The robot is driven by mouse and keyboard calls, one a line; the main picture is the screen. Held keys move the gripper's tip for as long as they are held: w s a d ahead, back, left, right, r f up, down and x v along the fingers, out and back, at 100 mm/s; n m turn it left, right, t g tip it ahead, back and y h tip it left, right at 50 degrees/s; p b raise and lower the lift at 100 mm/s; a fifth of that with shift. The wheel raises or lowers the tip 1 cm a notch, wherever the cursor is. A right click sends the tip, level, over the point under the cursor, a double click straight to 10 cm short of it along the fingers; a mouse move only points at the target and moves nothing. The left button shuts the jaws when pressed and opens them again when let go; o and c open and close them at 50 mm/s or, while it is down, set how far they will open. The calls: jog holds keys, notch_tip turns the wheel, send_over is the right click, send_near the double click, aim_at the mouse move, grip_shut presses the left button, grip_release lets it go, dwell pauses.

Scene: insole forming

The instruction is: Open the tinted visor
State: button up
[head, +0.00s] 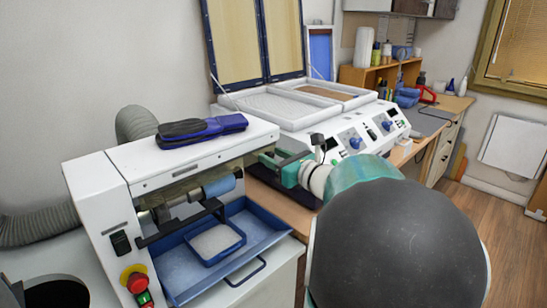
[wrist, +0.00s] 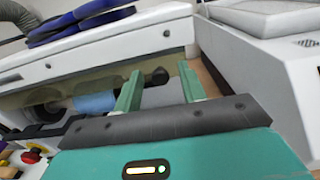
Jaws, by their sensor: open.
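The tinted visor (head: 185,188) is a brownish see-through strip below the front edge of the white grinding machine's top, above the blue roller. In the wrist view the visor (wrist: 60,92) is an olive band running behind my fingers. My gripper (head: 266,157) is at the machine's right end, with its green fingers pointing toward the visor side.
The white machine (head: 95,195) has a red stop button (head: 134,279) at its front left. A blue-and-black insole-like item (head: 200,129) lies on top. A blue tray (head: 270,236) sits below the roller. A white press unit (head: 345,118) stands close at the right.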

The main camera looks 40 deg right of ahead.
grip_shut()
